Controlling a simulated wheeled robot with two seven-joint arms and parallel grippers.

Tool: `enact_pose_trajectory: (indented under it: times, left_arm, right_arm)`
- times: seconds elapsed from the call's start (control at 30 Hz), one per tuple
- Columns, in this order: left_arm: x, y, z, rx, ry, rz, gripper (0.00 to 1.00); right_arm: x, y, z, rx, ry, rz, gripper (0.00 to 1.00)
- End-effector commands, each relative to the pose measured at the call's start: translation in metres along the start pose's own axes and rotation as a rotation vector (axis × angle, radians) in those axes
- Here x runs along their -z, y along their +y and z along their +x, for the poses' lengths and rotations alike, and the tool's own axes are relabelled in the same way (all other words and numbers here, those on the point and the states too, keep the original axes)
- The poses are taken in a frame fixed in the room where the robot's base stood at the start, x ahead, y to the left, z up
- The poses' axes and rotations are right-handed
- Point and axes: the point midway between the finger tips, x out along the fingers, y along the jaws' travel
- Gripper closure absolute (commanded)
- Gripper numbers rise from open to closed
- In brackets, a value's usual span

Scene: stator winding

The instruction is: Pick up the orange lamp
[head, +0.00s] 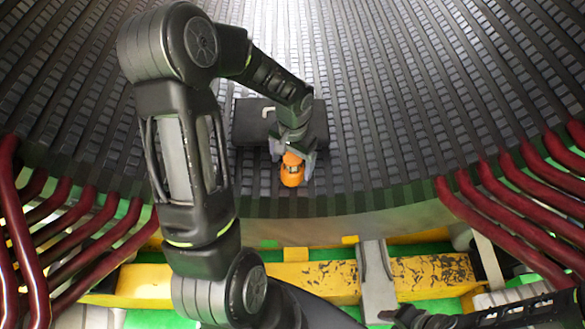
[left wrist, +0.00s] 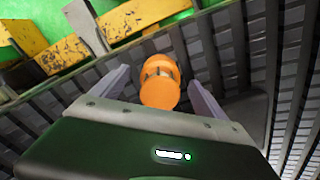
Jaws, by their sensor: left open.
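The orange lamp (head: 291,171) sits at the front edge of a dark box on the ribbed stator surface. In the left wrist view the lamp (left wrist: 160,82) shows as an orange rounded body with a dark band. My left gripper (head: 292,160) is at the lamp, its jaws open. In the left wrist view its two fingers (left wrist: 158,88) stand on either side of the lamp, with gaps visible. The gripper body hides part of the lamp.
The dark box (head: 251,122) lies beneath my left wrist. Dark red pipes (head: 505,205) curve along the right side and more (head: 75,235) on the left. A yellow beam (head: 315,277) and green floor lie in front. The ribbed surface around the box is clear.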

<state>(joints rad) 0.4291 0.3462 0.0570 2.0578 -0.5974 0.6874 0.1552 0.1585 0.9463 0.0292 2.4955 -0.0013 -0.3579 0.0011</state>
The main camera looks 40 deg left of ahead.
Motion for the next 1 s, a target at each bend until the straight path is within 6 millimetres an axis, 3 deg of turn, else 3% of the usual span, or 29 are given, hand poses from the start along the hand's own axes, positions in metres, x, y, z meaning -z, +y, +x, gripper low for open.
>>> enact_pose_trajectory:
  times: [0.17,0.53,1.0]
  left_arm:
    - [0.001,0.0,0.004,-0.001,-0.002,-0.001,0.16]
    - [0.006,-0.002,0.05,0.0,-0.001,-0.001,0.16]
    - [0.006,-0.002,0.052,0.0,0.0,-0.001,0.16]
  right_arm:
    - [0.0,0.0,-0.001,0.0,0.0,0.0,0.64]
    - [0.0,-0.002,-0.004,0.0,0.0,0.0,0.64]
    - [0.0,-0.001,-0.004,0.0,0.0,0.0,0.64]
